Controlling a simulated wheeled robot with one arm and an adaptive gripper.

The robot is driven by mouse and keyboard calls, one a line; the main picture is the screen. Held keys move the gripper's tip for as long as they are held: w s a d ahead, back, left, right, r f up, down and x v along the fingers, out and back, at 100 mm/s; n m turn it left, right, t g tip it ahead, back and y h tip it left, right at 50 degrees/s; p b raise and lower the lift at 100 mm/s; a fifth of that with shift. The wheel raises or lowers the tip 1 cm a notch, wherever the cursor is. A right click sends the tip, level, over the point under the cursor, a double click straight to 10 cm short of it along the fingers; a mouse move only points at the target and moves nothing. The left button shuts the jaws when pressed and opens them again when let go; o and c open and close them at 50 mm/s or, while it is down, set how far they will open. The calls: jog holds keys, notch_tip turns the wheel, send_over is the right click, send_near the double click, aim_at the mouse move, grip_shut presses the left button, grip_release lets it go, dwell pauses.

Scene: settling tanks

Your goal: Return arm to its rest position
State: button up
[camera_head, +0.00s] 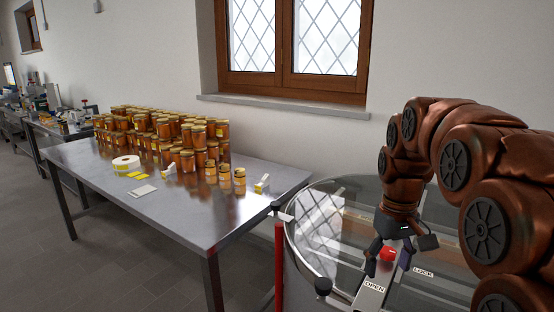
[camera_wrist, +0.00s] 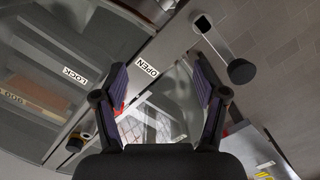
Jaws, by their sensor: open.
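My copper-brown arm curves in from the right in the head view. My gripper (camera_head: 386,264) points down over the glass-lidded round tank (camera_head: 305,262). In the wrist view my gripper (camera_wrist: 162,82) has its two dark fingers spread apart, with nothing between them. A red knob (camera_head: 388,254) shows by the fingers in the head view, above a metal strip with OPEN (camera_head: 375,287) and LOCK (camera_head: 423,272) labels. I cannot tell whether the fingers touch the knob. Both labels also show in the wrist view, OPEN (camera_wrist: 146,68) and LOCK (camera_wrist: 75,75).
A steel table (camera_head: 190,215) stands left of the tank, with many honey jars (camera_head: 165,135), a white label roll (camera_head: 126,165) and small cards. A red post (camera_head: 279,265) stands at the tank's left edge. A window (camera_head: 295,40) is behind. Grey floor is clear at the front left.

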jog(key=s+a+f, duration=0.1)
jog(key=s+f, duration=0.2)
jog(key=s, duration=0.6)
jog(key=s+a+f+m+p, duration=0.1)
jog(key=s+a+f, duration=0.1)
jog(key=s, duration=0.7)
jog(key=s+a+f+m+g, duration=0.1)
jog(key=s+f, duration=0.3)
jog(key=s, duration=0.6)
jog(key=shift+a+p, duration=0.25)
jog(key=shift+p, duration=0.1)
